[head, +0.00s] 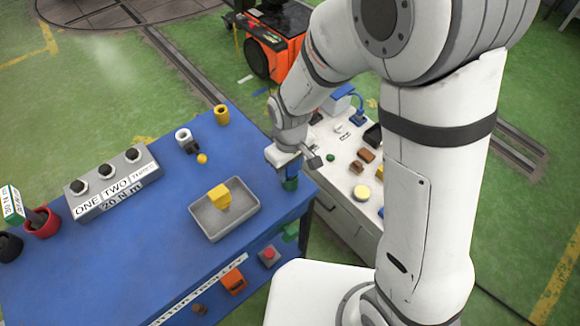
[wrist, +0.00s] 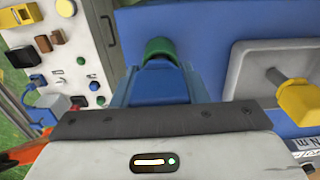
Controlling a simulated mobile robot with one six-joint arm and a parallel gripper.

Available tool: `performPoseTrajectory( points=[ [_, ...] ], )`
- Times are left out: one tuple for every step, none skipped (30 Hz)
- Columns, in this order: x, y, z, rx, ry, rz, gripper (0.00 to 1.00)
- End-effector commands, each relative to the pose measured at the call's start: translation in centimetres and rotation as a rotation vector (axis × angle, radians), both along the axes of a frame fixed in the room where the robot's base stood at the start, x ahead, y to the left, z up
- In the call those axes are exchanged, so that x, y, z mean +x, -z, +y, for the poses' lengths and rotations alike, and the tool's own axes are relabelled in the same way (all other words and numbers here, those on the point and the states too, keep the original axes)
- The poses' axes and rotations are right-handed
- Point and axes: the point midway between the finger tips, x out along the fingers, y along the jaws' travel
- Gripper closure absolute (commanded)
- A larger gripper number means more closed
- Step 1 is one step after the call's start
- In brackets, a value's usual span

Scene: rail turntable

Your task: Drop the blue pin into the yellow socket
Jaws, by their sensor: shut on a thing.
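My gripper (head: 289,168) is over the right end of the blue table, shut on the blue pin (wrist: 160,84). In the head view only a little blue shows below the wrist. A green ring-shaped socket (head: 291,184) is directly under the pin; it also shows just beyond the jaws in the wrist view (wrist: 158,46). I cannot tell whether the pin's lower end is inside it or above it. The yellow socket (head: 222,114) stands upright near the table's far edge, left of and beyond my gripper. I do not see it in the wrist view.
A grey tray (head: 252,222) holds a yellow-headed part (head: 219,196). A grey labelled block (head: 140,182) with black knobs is farther left. A white cabinet (head: 338,190) with small parts stands to the right.

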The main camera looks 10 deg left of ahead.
Motion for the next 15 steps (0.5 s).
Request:
performPoseTrajectory(
  points=[
    [0.0, -0.5, 0.0, 0.001, 0.0, -0.001, 0.88],
    [0.0, -0.6, 0.0, 0.001, 0.0, -0.001, 0.88],
    [0.0, -0.8, 0.0, 0.001, 0.0, -0.001, 0.88],
    [0.0, -0.9, 0.0, 0.001, 0.0, -0.001, 0.88],
    [0.0, -1.1, 0.0, 0.001, 0.0, -0.001, 0.88],
    [0.0, -1.3, 0.0, 0.001, 0.0, -0.001, 0.88],
    [0.0, -1.4, 0.0, 0.001, 0.0, -0.001, 0.88],
    [0.0, -1.5, 0.0, 0.001, 0.0, -0.001, 0.88],
    [0.0, -1.7, 0.0, 0.001, 0.0, -0.001, 0.88],
    [0.0, -1.8, 0.0, 0.001, 0.0, -0.001, 0.88],
    [0.0, -2.0, 0.0, 0.001, 0.0, -0.001, 0.88],
    [0.0, -2.1, 0.0, 0.001, 0.0, -0.001, 0.88],
    [0.0, -2.3, 0.0, 0.001, 0.0, -0.001, 0.88],
    [0.0, -2.4, 0.0, 0.001, 0.0, -0.001, 0.88],
    [0.0, -2.6, 0.0, 0.001, 0.0, -0.001, 0.88]
  ],
)
